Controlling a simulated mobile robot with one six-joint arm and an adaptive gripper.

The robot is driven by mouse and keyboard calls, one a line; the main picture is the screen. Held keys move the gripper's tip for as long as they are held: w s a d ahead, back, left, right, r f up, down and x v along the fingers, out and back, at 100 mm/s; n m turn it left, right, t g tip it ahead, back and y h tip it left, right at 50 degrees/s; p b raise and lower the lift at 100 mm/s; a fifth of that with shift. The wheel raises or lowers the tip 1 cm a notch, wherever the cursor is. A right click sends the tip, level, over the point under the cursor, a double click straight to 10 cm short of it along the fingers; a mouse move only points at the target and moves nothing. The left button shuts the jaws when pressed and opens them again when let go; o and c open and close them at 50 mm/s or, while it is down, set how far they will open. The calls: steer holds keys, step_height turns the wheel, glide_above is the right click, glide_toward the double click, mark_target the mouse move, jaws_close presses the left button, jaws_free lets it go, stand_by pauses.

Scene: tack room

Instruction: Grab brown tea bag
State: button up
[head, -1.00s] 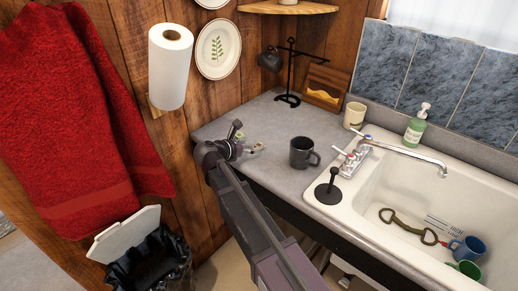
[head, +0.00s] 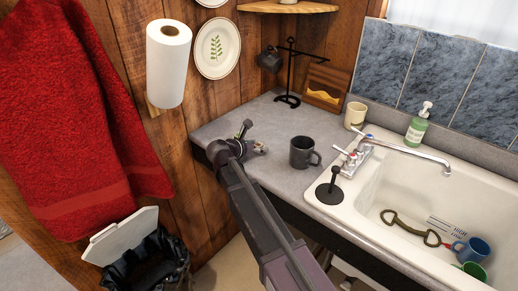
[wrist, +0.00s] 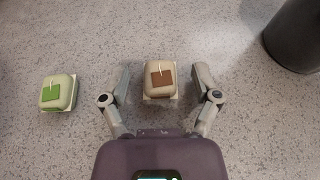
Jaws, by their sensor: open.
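In the wrist view, a pale tea bag with a brown label (wrist: 161,78) lies on the speckled grey counter. My gripper (wrist: 160,84) is open, with one finger on each side of this brown tea bag. Gaps show between the bag and both fingers, and nothing is held. A second tea bag with a green label (wrist: 58,93) lies on the counter to the left, outside the left finger. In the head view, my gripper (head: 246,142) is over the counter, left of the dark mug, and the arm partly hides the tea bags.
A dark mug (head: 303,153) stands on the counter (head: 225,125) right of my gripper; its side also shows in the wrist view (wrist: 292,35). A white sink (head: 365,205) with a faucet lies further right. A mug stand (head: 289,75) is behind. The wooden wall is close on the left.

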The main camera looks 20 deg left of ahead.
mark_target(258, 146)
stand_by(0.4)
steer(key=c, duration=0.8)
steer(key=shift+o, duration=0.2)
steer(key=shift+r, duration=0.1)
step_height(258, 146, up, 2)
steer(key=p, duration=0.2)
steer(key=shift+r+p, duration=0.25)
steer(key=shift+p, duration=0.15)
steer(key=shift+s+d+r+p, duration=0.1)
steer(key=shift+s+r+p, duration=0.35)
steer(key=shift+r+p, duration=0.15)
steer(key=s+d+r+p, duration=0.1)
steer(key=s+d, duration=0.1)
steer(key=s, duration=1.3)
